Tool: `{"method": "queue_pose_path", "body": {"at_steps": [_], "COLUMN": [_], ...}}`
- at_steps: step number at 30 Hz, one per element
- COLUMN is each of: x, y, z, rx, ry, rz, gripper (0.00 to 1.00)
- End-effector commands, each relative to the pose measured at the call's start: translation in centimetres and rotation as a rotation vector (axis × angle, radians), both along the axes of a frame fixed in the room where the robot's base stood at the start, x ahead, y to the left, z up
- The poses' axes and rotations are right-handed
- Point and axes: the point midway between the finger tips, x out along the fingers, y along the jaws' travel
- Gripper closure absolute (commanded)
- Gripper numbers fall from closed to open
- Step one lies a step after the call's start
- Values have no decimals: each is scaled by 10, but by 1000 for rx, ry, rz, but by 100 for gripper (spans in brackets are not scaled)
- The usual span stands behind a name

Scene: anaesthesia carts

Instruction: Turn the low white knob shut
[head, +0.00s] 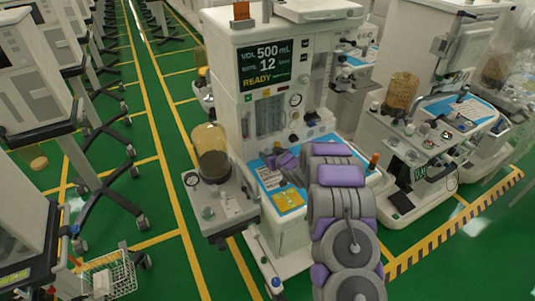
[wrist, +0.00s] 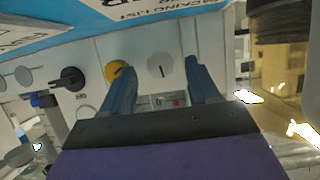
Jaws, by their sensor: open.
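In the wrist view a pale, round white knob (wrist: 160,66) with a short dark mark, nearly upright, sits on the white front panel (wrist: 210,48). Its outline is faint against the panel. My gripper (wrist: 157,68) is open, its two blue-grey fingers spread, one at each side of this knob in the picture. I cannot tell whether they touch it. In the head view my gripper (head: 284,160) is over the blue-topped work surface of the middle cart, and my arm hides much of it. The white knob cannot be made out there.
A yellow knob (wrist: 118,70) is close by the left finger, and a black knob (wrist: 69,79) is farther left. A blue-edged worktop (wrist: 120,30) with printed sheets borders the panel. In the head view an amber canister (head: 212,150) stands left of the cart; green floor lies beyond.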

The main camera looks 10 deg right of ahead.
Motion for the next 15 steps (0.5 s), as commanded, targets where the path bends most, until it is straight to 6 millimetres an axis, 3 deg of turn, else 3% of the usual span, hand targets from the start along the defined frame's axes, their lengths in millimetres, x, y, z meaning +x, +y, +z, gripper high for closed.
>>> {"method": "queue_pose_path", "body": {"at_steps": [6,15], "x": [18,23], "y": [6,8], "z": [-6,-10], "rx": [-1,1], "ry": [-3,-1], "rz": [1,1], "gripper": [40,40]}}
